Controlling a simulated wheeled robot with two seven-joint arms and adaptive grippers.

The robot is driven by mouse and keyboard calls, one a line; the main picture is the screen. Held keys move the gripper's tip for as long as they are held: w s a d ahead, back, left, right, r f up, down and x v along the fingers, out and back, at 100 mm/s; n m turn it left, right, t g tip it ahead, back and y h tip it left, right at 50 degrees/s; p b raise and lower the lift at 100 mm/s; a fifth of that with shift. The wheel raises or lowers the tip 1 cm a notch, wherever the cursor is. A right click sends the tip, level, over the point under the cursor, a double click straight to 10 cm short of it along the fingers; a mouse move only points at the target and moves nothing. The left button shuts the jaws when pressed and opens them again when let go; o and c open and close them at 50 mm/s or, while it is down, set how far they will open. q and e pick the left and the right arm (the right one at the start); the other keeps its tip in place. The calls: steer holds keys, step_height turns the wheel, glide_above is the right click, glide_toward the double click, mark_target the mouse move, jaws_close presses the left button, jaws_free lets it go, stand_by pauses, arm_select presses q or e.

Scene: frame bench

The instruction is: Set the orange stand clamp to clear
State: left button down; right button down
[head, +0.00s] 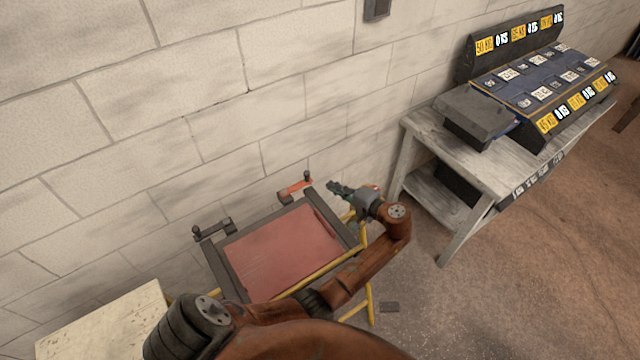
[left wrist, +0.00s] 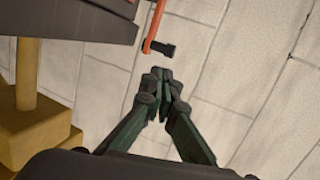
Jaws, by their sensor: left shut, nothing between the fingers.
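The orange stand clamp (head: 294,187) sits at the far edge of the red-topped frame stand (head: 285,250), near the brick wall. In the left wrist view its orange bar (left wrist: 154,25) ends in a black tip (left wrist: 160,48). My left gripper (head: 337,189) is to the right of the clamp in the head view. In the left wrist view my left gripper (left wrist: 163,78) has its green fingers together and empty, just below the black tip, with a small gap seeming to lie between them. My right gripper is not in view.
A dark clamp (head: 213,230) sits on the stand's left side. A grey table (head: 470,165) with a panel of labelled parts (head: 540,85) stands at the right. A pale tabletop (head: 105,325) is at the lower left. The brick wall (head: 200,100) runs close behind the stand.

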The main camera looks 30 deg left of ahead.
arm_select(q)
steer(key=v, duration=0.5)
steer(key=shift+w+d+r, duration=0.1)
steer(key=shift+w+d, duration=0.05)
steer(key=shift+d, duration=0.2)
steer(key=shift+w, duration=0.1)
